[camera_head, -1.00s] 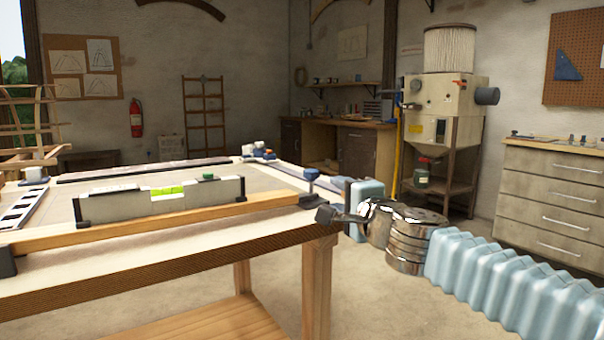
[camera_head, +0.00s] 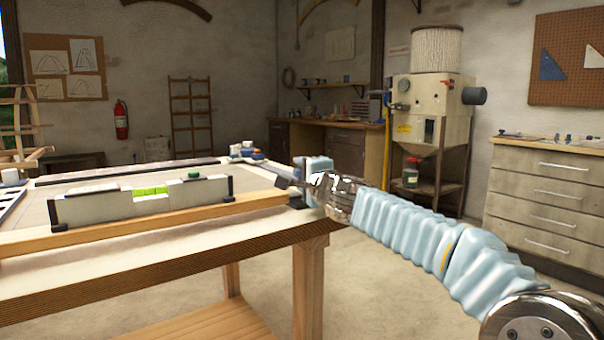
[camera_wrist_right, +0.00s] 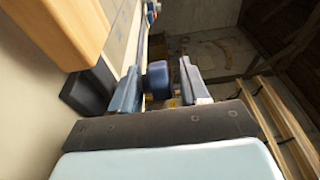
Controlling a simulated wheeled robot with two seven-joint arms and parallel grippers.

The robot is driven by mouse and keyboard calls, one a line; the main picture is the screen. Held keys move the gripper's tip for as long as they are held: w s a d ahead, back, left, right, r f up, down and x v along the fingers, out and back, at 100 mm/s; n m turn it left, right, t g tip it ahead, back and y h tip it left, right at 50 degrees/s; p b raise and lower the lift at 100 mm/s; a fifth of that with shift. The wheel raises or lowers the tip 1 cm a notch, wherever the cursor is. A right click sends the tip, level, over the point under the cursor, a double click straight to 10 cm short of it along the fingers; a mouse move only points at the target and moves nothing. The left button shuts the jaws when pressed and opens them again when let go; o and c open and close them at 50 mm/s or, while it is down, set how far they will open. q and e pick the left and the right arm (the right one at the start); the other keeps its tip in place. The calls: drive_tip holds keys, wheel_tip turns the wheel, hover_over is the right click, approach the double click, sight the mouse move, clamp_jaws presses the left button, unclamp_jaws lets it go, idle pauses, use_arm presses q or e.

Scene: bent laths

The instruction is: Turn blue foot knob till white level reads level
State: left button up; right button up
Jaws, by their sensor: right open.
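The white level (camera_head: 110,207) lies along the wooden rail (camera_head: 130,229) on the bench, with a green vial (camera_head: 151,190) on its top edge. The vial's bubble is too small to read. My right gripper (camera_head: 286,183) is at the bench's right corner, at the rail's end. In the right wrist view the blue foot knob (camera_wrist_right: 158,78) sits between the two open fingers of my right gripper (camera_wrist_right: 161,88), with a gap visible on the right side. In the head view the gripper hides the knob. My left gripper is out of view.
The rail's wooden end and a dark bracket (camera_wrist_right: 90,90) lie close to the left finger in the right wrist view. Small blue and white items (camera_head: 245,150) stand at the bench's far corner. Floor space right of the bench is clear.

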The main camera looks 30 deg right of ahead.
drive_tip(key=shift+w, duration=0.15)
drive_tip(key=shift+c, duration=0.3)
drive_tip(key=shift+r, duration=0.1)
drive_tip(key=c, duration=0.7)
drive_tip(key=shift+c, duration=0.2)
drive_tip(key=shift+d+r, duration=0.1)
drive_tip(key=shift+r, duration=0.05)
